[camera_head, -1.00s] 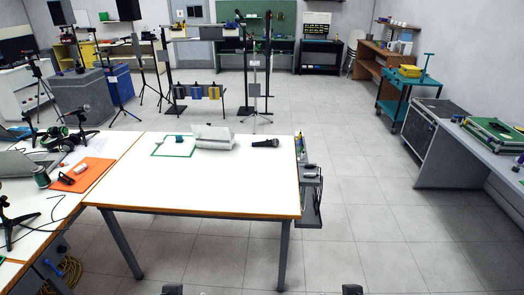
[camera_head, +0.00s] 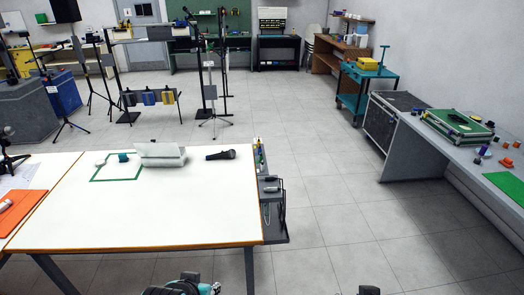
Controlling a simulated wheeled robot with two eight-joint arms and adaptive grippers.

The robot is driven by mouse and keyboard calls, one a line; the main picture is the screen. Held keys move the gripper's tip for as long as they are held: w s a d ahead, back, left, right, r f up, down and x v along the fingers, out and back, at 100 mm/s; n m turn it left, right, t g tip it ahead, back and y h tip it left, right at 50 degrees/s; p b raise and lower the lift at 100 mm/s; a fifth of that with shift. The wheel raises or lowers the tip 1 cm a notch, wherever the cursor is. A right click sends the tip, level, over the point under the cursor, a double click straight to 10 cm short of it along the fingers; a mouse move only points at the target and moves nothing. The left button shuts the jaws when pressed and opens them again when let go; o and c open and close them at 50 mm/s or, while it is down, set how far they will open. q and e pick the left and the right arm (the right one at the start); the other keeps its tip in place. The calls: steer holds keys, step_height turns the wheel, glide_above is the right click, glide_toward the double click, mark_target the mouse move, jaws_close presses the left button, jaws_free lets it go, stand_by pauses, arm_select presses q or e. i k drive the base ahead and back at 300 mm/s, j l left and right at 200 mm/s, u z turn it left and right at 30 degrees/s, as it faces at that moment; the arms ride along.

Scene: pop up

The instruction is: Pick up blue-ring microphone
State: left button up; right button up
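A dark handheld microphone (camera_head: 222,155) lies on the white table (camera_head: 150,215) near its far right corner. Its body looks bluish at the left end; a blue ring is too small to make out. My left gripper (camera_head: 187,287) shows only in part at the bottom edge, in front of the table's near edge and well away from the microphone. My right gripper (camera_head: 369,290) shows only as a small dark tip at the bottom edge, right of the table. Fingers of both are mostly cut off.
A white box-like device (camera_head: 161,155) stands left of the microphone. A green outlined rectangle (camera_head: 92,180) with a small teal item (camera_head: 123,157) lies farther left. A dark side rack (camera_head: 273,210) hangs on the table's right edge. The floor right of it is clear up to the grey bench (camera_head: 440,150).

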mark_target(231, 153)
steer(key=i+l+z, duration=0.25)
steer(key=z, duration=0.15)
steer(key=i+l+z, duration=0.6)
steer(key=z, duration=0.25)
steer(key=i+l+u, duration=0.1)
steer(key=i+u, duration=0.2)
steer(key=i+l+u, duration=0.3)
steer(key=i, duration=0.2)
steer(key=i+j+u, duration=0.2)
steer(key=u, duration=0.2)
steer(key=i+j+u, duration=0.1)
steer(key=i+u, duration=0.6)
steer(key=u, duration=0.15)
steer(key=i+l+u, duration=0.15)
steer(key=i+u, duration=0.7)
steer(key=i+l+u, duration=0.1)
steer(key=i+u, duration=0.3)
steer(key=k, duration=0.05)
